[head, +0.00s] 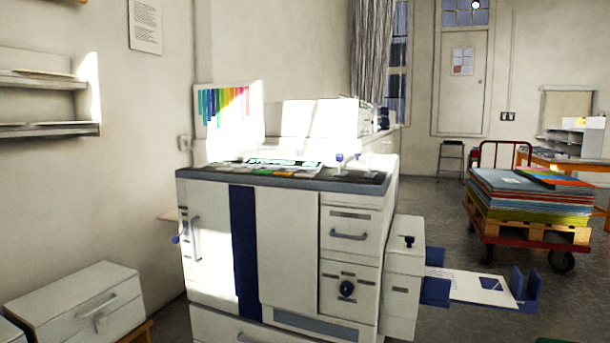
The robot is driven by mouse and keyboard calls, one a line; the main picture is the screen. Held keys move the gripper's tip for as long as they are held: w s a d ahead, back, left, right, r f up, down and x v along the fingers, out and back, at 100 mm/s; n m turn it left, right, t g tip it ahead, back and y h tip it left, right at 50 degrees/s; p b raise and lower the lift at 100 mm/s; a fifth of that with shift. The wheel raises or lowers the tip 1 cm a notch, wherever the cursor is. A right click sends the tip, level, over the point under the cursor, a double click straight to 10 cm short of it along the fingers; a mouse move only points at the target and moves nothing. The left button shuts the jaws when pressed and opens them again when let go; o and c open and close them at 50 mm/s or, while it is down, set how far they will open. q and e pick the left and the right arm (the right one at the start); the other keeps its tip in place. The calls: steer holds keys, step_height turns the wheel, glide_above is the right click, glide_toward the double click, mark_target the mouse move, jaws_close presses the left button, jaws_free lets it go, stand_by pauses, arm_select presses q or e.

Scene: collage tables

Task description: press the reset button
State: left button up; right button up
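A large white and dark-blue printing machine (287,245) stands in the middle of the head view. Its dark top panel (340,180) carries a lit strip, several small coloured keys (272,171) and small upright knobs (339,160). I cannot tell which of these, if any, is the reset button; the labels are too small to read. A dark round knob (347,288) is on the front, below a drawer handle (348,236). Neither of my grippers shows.
An output tray (535,290) with blue guides and a printed sheet (478,287) juts out right. A red cart (533,241) with stacked coloured sheets stands farther right. A white drawer box (75,303) is at lower left. Floor (440,200) is open between machine and cart.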

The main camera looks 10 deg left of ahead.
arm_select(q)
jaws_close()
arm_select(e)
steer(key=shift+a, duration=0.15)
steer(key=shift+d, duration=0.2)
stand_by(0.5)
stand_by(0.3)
